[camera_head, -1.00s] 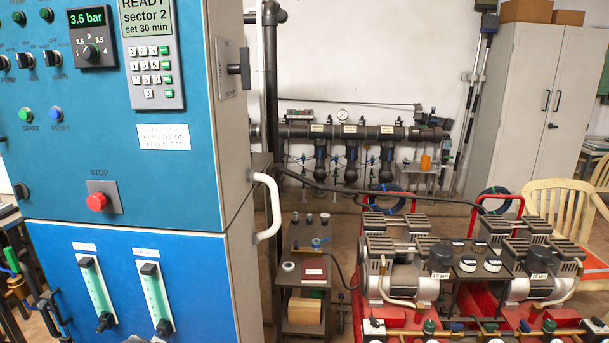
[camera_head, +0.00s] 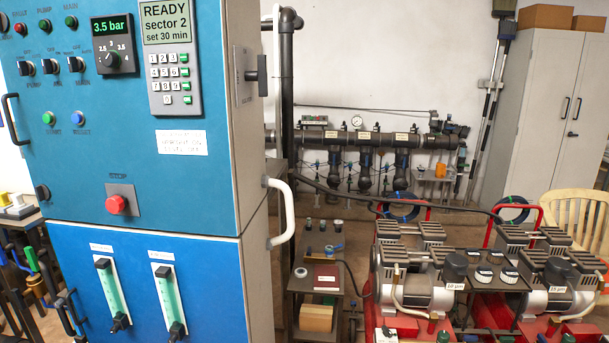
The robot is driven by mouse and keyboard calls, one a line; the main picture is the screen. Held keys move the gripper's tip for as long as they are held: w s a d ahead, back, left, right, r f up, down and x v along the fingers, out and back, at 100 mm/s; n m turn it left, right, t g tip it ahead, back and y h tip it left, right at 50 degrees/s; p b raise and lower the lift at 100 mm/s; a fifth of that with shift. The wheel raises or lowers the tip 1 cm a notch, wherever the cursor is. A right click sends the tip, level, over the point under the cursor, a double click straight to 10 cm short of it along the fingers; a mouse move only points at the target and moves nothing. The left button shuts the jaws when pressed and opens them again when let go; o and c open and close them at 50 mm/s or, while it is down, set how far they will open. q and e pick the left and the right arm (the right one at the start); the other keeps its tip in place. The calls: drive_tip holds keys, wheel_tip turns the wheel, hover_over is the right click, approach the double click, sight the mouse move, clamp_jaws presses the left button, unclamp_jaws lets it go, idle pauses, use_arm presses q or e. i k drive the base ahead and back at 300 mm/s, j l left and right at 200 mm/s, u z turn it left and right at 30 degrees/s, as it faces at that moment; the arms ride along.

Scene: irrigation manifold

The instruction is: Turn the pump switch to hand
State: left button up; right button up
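The pump switch (camera_head: 25,68) is a small black rotary knob at the upper left of the blue control panel (camera_head: 120,190), with a label under it that seems to read PUMP. It is the leftmost of three similar knobs in a row; a middle knob (camera_head: 51,66) and a right knob (camera_head: 76,64) stand beside it. Its position marks are too small to read, so I cannot tell which setting it points to. Neither of my grippers is in view.
A red stop button (camera_head: 116,204), a pressure dial (camera_head: 113,58) and a keypad (camera_head: 171,75) are on the panel. A black handle (camera_head: 14,118) projects at its left edge, a white handle (camera_head: 283,208) at its right side. Compressors (camera_head: 415,275) stand at right.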

sight(25, 67)
drive_tip(key=u, duration=0.45)
drive_tip(key=j+u, duration=0.15)
drive_tip(key=u, duration=0.75)
drive_tip(key=i, duration=0.1)
